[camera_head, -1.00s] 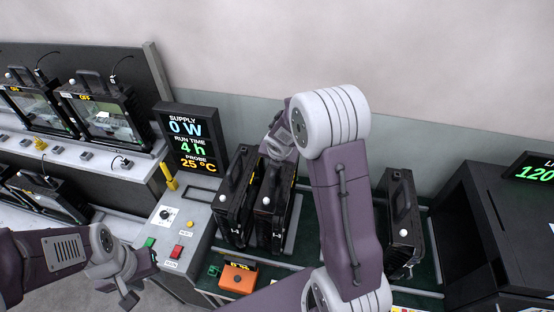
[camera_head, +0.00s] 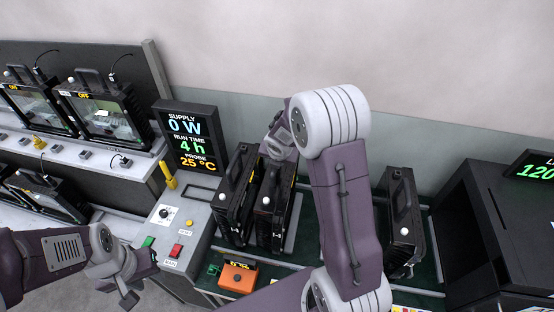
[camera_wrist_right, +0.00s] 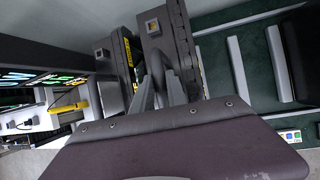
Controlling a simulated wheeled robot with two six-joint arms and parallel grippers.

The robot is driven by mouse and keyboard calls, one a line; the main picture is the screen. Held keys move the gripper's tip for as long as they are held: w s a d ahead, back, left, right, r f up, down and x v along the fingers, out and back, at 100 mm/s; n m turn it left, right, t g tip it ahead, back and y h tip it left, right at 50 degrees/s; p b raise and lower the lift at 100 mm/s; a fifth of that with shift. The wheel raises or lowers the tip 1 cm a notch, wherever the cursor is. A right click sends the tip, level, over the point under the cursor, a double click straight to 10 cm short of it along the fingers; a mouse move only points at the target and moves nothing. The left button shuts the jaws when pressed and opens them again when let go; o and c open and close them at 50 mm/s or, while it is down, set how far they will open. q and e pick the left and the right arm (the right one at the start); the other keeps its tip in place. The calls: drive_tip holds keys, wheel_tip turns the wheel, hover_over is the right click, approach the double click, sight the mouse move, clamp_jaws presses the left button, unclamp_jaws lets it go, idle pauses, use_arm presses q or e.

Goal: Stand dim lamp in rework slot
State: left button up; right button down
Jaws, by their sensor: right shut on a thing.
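Two black lamp housings stand upright side by side on the green bench, the left one (camera_head: 233,195) close to the second one (camera_head: 272,212). My right arm covers part of the second lamp in the head view. In the right wrist view, my right gripper (camera_wrist_right: 165,92) is shut on the right-hand lamp of the pair (camera_wrist_right: 158,30), with the other lamp (camera_wrist_right: 114,50) just to its left. My left gripper (camera_head: 142,280) hangs near the control panel, apart from the lamps; its jaw opening is unclear. I cannot tell which lamp is dim.
Another lamp (camera_head: 403,228) stands at the right of the green bench (camera_head: 308,222), near a dark box (camera_head: 495,235). An orange meter (camera_head: 238,278) lies in front of the pair. A display (camera_head: 190,140) reads 0 W, 4 h, 25 °C. More lamps stand on the left rack (camera_head: 60,150).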

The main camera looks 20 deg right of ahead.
sight(278, 174)
drive_tip(key=shift+f+b, duration=1.4)
drive_tip(key=shift+f, duration=0.1)
idle(1.6)
drive_tip(key=c, duration=1.3)
unclamp_jaws()
drive_tip(key=shift+o, duration=0.2)
drive_tip(key=shift+s, duration=0.2)
drive_tip(key=shift+s+f, duration=0.15)
drive_tip(key=shift+f, duration=0.05)
drive_tip(key=shift+r, duration=0.35)
drive_tip(key=p+v, duration=0.3)
drive_tip(key=v, duration=0.5)
drive_tip(key=shift+s+r+p, duration=0.25)
drive_tip(key=shift+p, duration=0.1)
drive_tip(key=shift+w+a, duration=0.1)
drive_tip(key=shift+a, duration=0.05)
